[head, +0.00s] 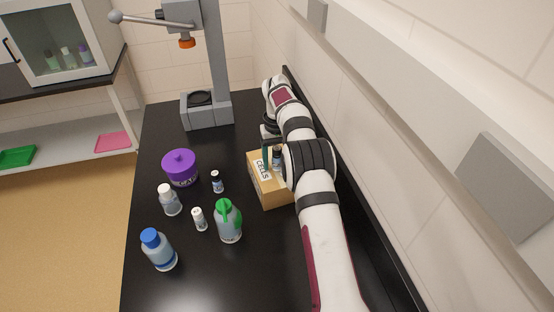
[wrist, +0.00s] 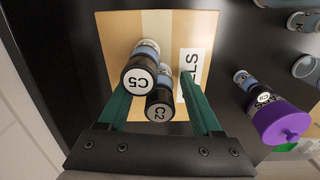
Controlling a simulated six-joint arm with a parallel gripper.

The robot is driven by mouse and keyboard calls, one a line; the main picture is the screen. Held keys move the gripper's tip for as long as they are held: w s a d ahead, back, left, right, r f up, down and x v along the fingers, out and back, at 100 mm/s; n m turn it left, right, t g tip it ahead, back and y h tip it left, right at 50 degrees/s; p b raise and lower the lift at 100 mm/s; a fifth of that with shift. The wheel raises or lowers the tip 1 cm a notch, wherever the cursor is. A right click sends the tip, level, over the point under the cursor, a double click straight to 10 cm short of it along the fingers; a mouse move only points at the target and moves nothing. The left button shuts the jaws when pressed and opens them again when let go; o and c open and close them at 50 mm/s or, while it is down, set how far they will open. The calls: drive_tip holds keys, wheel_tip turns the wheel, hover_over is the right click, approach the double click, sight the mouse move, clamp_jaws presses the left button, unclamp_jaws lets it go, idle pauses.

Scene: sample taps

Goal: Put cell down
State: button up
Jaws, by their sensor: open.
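The tan box (head: 274,196) with a white CELLS label stands on the black counter beside the wall; its top shows in the wrist view (wrist: 120,28). Two dark-capped cells are over the box top in the wrist view: C5 (wrist: 139,80) on the left and C2 (wrist: 160,104) beside it, overlapping in the picture. My gripper (wrist: 157,88) is open above the box, its green fingers on either side of the two cells. The left finger is close to C5; I cannot tell if it touches. In the head view, my arm hides part of the box and the cells.
A grey lever press (head: 208,112) stands behind.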

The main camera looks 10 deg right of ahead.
sight(277, 148)
wheel_tip(277, 148, up, 7)
drive_tip(key=shift+f, duration=0.2)
drive_tip(key=shift+r, duration=0.8)
drive_tip(key=s+a+r+m, duration=0.1)
drive_tip(key=s+a+r, duration=0.1)
drive_tip(key=s+r, duration=0.45)
drive_tip(key=s+a+r+m, duration=0.1)
drive_tip(key=s+a+r, duration=0.25)
drive_tip(key=s, duration=0.55)
drive_tip(key=s+a+f+m+y, duration=0.1)
drive_tip(key=s+f, duration=0.1)
drive_tip(key=s, duration=1.1)
drive_tip(key=s+a+f+m, duration=0.2)
drive_tip(key=s+f, duration=0.1)
drive_tip(key=s, duration=1.1)
drive_tip(key=shift+s+a+f+m+y, duration=0.2)
drive_tip(key=shift+s+f+m+y, duration=0.1)
drive_tip(key=shift+y, duration=0.1)
drive_tip(key=shift+o, duration=0.2)
drive_tip(key=shift+o, duration=0.3)
drive_tip(key=shift+w+r, duration=0.1)
drive_tip(key=shift+w, duration=0.05)
